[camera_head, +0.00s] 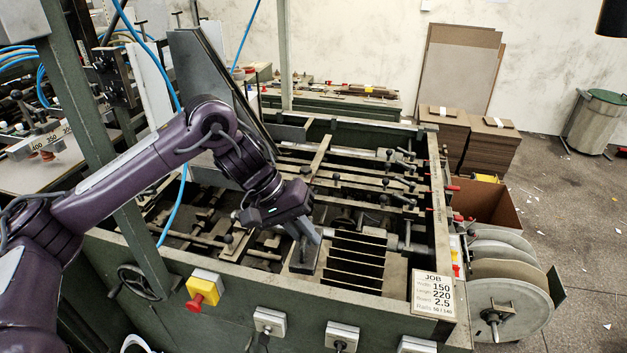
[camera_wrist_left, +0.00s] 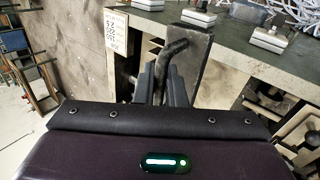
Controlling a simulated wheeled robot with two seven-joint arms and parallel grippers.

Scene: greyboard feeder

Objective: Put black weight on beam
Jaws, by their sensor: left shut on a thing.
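The black weight (camera_head: 304,259) is a dark block at the front of the green machine, left of a row of upright dark plates. In the left wrist view the black weight (camera_wrist_left: 193,68) shows as a long dark block with a bent bar handle on it. My left gripper (camera_head: 312,236) comes down from above and is shut on the weight. In the wrist view its fingers (camera_wrist_left: 166,82) close around the handle. I cannot tell whether the weight touches what is below it. Several bars cross the machine, and I cannot tell which is the beam. My right gripper is not in view.
The machine's front wall (camera_head: 240,311) carries a yellow box with a red button (camera_head: 203,289) and several grey switch boxes. A job sign (camera_head: 432,293) stands at its right corner. Large discs (camera_head: 511,285) stick out at right. A green post (camera_head: 92,130) stands beside my left arm.

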